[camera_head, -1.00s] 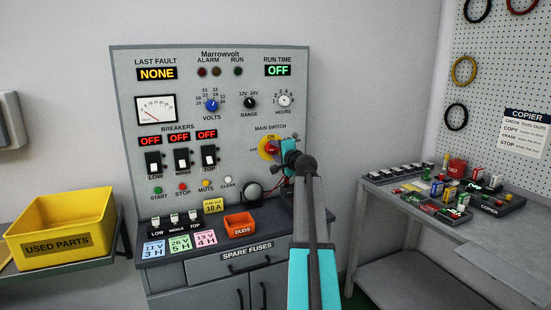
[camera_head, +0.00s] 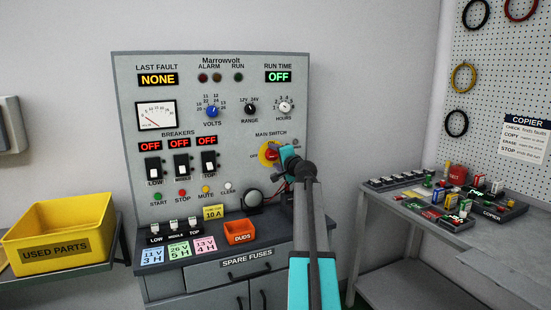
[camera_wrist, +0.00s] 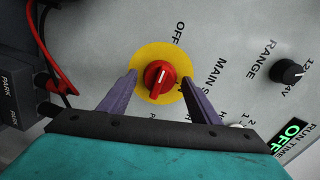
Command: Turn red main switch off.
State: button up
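The red main switch (camera_head: 270,153) is a knob on a yellow disc at the lower right of the grey panel. In the wrist view the red knob (camera_wrist: 160,77) shows upright, with a white mark on its handle. The OFF label lies up and right of it there. I cannot tell for sure which setting it points at. My gripper (camera_wrist: 158,79) is open, its two purple fingers on either side of the knob over the yellow disc, with gaps to the knob. In the head view my gripper (camera_head: 282,156) covers the disc's right side.
Dials and breaker switches (camera_head: 181,163) fill the panel. Below it a counter holds an orange DUDS bin (camera_head: 240,231). A dark round part (camera_head: 252,199) and red and black leads (camera_wrist: 60,75) are close to my gripper. A yellow used-parts bin (camera_head: 62,234) stands left.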

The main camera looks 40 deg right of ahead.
jog(key=shift+s, duration=0.15)
jog(key=v, duration=1.3)
jog(key=shift+s+b, duration=0.3)
jog(key=shift+a, duration=0.1)
dwell(0.5)
